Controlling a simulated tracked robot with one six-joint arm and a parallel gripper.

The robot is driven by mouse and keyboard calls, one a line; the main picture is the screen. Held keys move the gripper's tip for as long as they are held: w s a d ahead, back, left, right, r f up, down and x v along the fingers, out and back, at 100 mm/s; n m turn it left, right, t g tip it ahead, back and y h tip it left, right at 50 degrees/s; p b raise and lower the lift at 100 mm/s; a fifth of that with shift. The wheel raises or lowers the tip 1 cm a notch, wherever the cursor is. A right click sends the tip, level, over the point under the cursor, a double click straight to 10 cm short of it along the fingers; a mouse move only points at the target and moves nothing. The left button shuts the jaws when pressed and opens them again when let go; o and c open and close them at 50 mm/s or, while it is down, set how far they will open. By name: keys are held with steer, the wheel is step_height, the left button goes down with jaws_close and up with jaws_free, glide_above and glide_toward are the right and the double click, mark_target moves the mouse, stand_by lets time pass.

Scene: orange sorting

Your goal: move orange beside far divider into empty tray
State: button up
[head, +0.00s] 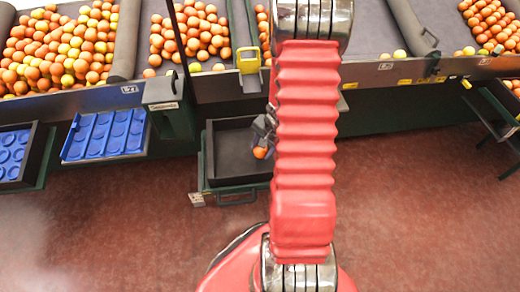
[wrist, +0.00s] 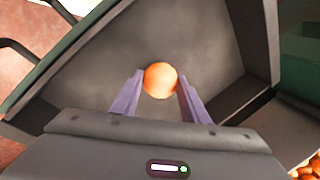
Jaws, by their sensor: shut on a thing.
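An orange (wrist: 160,80) sits between the two fingers of my gripper (wrist: 160,90) in the wrist view, with a finger against each side. In the head view the orange (head: 261,152) shows below my gripper (head: 264,135), partly hidden by my red arm. The dark grey tray (head: 225,150) stands under the gripper, its floor bare apart from the orange held over or in it. The tray (wrist: 215,50) fills most of the wrist view. I cannot tell whether the orange touches the tray floor.
Sloped bins of oranges (head: 190,35) run along the back, split by grey dividers (head: 127,40). Blue dimpled trays (head: 105,135) stand at the left. A post (head: 170,105) stands left of the dark tray. Red floor (head: 120,220) lies open in front.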

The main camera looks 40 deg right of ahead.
steer(key=shift+f, duration=0.75)
stand_by(0.9)
steer(key=o, duration=1.2)
steer(key=shift+c, duration=0.2)
steer(key=o, duration=0.5)
steer(key=shift+s, duration=0.1)
steer(key=shift+s+r, duration=0.1)
steer(key=shift+r, duration=0.25)
steer(key=shift+s+r, duration=0.1)
steer(key=shift+r, duration=0.25)
steer(key=shift+s+d+r, duration=0.1)
steer(key=shift+r, duration=0.25)
steer(key=shift+s+r, duration=0.1)
steer(key=shift+r, duration=0.2)
